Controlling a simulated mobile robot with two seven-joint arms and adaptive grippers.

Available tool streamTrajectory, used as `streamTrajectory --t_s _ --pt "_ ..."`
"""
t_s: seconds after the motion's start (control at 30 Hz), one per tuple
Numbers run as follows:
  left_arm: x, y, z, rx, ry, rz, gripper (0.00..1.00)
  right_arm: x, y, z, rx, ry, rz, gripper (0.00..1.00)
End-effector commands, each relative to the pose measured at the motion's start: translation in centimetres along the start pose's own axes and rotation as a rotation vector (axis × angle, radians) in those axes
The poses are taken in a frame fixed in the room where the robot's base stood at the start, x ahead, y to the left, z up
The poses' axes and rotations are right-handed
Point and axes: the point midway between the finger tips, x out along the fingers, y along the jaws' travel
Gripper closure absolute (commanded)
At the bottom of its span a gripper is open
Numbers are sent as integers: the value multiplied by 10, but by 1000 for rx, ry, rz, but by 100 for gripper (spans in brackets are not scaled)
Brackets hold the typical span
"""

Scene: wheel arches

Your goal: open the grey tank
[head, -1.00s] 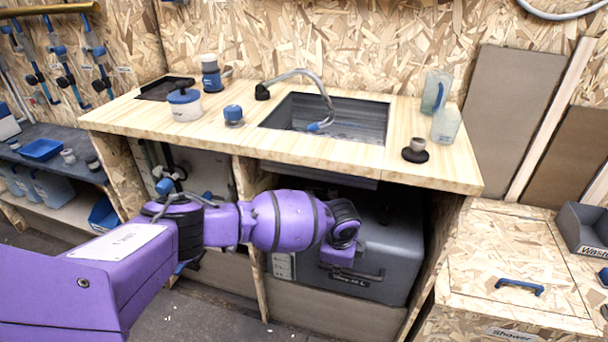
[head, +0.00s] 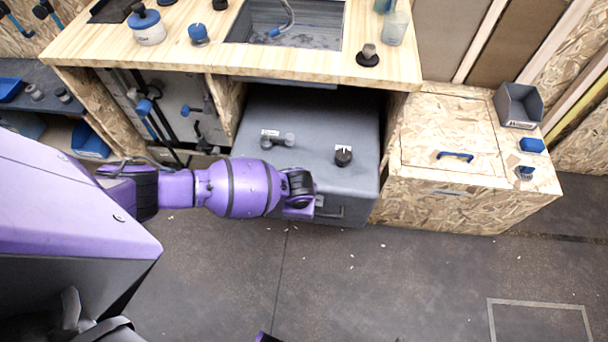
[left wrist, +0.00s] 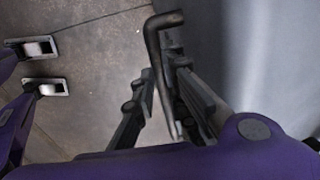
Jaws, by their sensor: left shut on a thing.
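The grey tank (head: 320,112) stands partly out from under the wooden counter, with its top in sight in the head view. A black knob (head: 343,156) and a grey capped fitting (head: 277,139) sit on its top. A dark handle (head: 333,213) is on its front, partly hidden by my left wrist. In the left wrist view, my left gripper (left wrist: 163,95) is shut on the bar of this handle (left wrist: 155,42), which lies between its fingers. The tank's grey side (left wrist: 270,60) shows at the right there. My right gripper is not in view.
The counter (head: 385,66) with a sink (head: 300,35) is above the tank's back part. A wooden box (head: 450,195) with a blue handle stands close on the tank's right. Pipes and valves (head: 150,108) fill the left bay.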

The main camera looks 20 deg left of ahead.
Motion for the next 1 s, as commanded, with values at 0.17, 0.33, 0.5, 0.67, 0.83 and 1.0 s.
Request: streamTrajectory --t_s 0.17,0.33,0.5,0.67,0.83,1.0 --pt "-15 39 -3 -2 5 -6 100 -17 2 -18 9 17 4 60" --pt "-18 64 -2 -3 5 -7 100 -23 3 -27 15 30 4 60" --pt "-18 78 -2 -1 3 -6 100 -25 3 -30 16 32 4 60" --pt "-17 81 -2 -1 3 -5 100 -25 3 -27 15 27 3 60" --pt "-16 80 -1 -1 2 -6 100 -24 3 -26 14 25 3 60" --pt "-16 80 -1 -1 2 -6 76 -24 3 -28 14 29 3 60"
